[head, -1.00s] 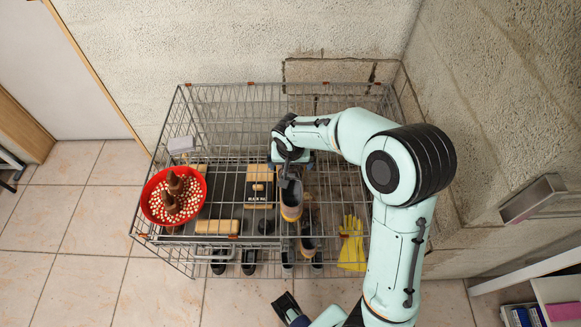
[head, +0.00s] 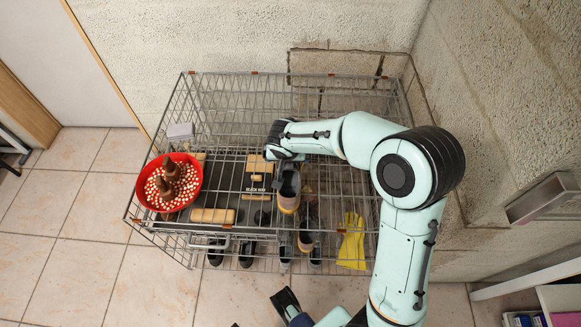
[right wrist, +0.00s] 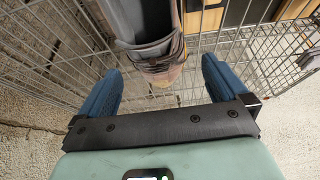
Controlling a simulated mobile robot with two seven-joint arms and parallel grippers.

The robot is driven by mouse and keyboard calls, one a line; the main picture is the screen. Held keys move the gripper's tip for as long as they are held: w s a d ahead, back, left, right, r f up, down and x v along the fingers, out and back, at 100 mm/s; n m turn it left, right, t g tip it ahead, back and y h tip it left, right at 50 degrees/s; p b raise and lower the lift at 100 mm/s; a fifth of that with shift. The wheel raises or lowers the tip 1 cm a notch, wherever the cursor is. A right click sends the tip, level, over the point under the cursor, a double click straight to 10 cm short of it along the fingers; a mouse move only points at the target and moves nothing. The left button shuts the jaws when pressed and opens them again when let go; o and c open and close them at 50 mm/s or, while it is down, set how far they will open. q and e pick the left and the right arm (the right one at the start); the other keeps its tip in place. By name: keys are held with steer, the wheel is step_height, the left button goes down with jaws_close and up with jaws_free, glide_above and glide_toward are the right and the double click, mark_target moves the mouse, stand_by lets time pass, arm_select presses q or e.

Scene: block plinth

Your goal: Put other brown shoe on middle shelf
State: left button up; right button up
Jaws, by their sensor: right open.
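One brown-grey shoe (head: 289,190) with a tan end lies on the wire rack (head: 222,85), just in front of my right gripper. It also shows in the right wrist view (right wrist: 152,40), beyond and between the blue fingers of my right gripper (right wrist: 160,82). Those fingers are open and apart from the shoe. A second brownish shoe (head: 306,236) is nearer the rack's front, partly hidden by wires. Which shelf level each shoe rests on is hard to tell. A dark gripper part (head: 286,302), apparently my left gripper, shows at the bottom edge, mostly cut off.
A red bowl (head: 195,187) of pale balls with brown figures stands at the rack's left. Tan boxes (head: 212,216), several dark shoes (head: 247,254) and yellow gloves (head: 352,240) are in the rack. Walls close off the back and right; tiled floor is clear at left.

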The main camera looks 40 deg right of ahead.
steer(key=x, duration=0.6)
steer(key=shift+s, duration=0.35)
steer(key=shift+w+d+f, duration=0.15)
steer(key=shift+w+f, duration=0.05)
steer(key=shift+f, duration=0.2)
steer(key=shift+r, duration=0.1)
steer(key=c, duration=1.2)
steer(key=shift+c, duration=0.2)
steer(key=shift+r, duration=0.1)
step_height(320, 180, up, 20)
steer(key=p, duration=0.3)
